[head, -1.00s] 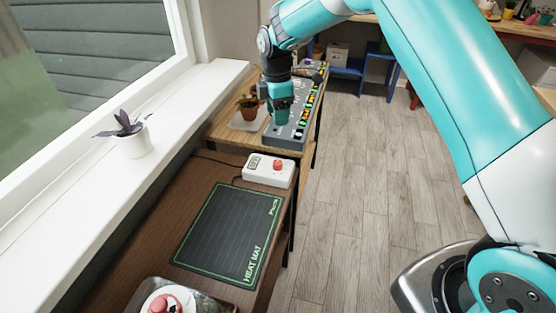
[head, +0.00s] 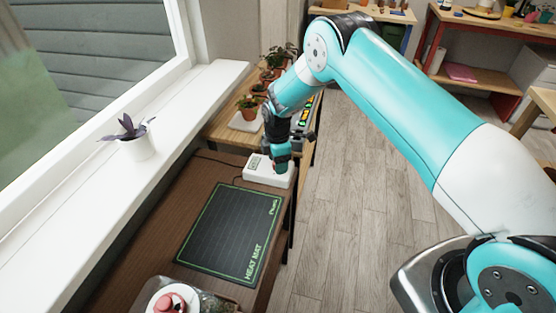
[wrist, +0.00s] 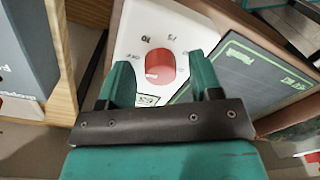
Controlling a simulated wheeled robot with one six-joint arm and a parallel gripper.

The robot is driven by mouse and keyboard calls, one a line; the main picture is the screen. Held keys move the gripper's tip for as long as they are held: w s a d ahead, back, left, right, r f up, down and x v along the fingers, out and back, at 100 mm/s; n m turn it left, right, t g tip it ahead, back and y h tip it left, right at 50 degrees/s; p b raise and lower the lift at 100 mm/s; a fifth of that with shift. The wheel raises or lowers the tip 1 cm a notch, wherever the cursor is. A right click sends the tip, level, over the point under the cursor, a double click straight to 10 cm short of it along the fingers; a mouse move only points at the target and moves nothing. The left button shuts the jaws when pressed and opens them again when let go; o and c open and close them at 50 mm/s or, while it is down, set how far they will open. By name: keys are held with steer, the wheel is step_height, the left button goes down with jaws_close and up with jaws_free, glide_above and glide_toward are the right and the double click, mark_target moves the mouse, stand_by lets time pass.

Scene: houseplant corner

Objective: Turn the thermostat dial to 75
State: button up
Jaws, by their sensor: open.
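The thermostat is a white box (head: 258,171) at the far end of the heat mat. In the wrist view the box (wrist: 135,30) carries a round red dial (wrist: 160,65). Printed marks surround the dial; two look like 70 and 75 and another like OFF. A small light mark shows at the dial's lower left. My gripper (head: 281,166) is just above the box's right part and hides the dial in the head view. In the wrist view my gripper (wrist: 159,62) is open, one finger on each side of the dial. I cannot tell whether they touch it.
The dark heat mat (head: 228,232) lies on the brown bench. A white pot (head: 134,145) is on the windowsill. Floor is clear to the right.

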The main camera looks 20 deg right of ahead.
steer(key=shift+f, duration=0.1)
steer(key=c, duration=0.9)
steer(key=shift+c, duration=0.2)
steer(key=shift+m+b, duration=0.3)
steer(key=shift+b, duration=0.05)
steer(key=m+b, duration=0.2)
steer(key=m, duration=0.1)
steer(key=shift+f+m, duration=0.1)
steer(key=shift+m, duration=0.3)
steer(key=m+b, duration=0.2)
steer(key=m, duration=0.3)
steer(key=shift+s+m, duration=0.1)
steer(key=shift+m, duration=0.2)
steer(key=m+b, duration=0.1)
steer(key=m, duration=0.8)
steer(key=shift+a+b, duration=0.1)
steer(key=shift+b, duration=0.2)
steer(key=shift+m, duration=0.5)
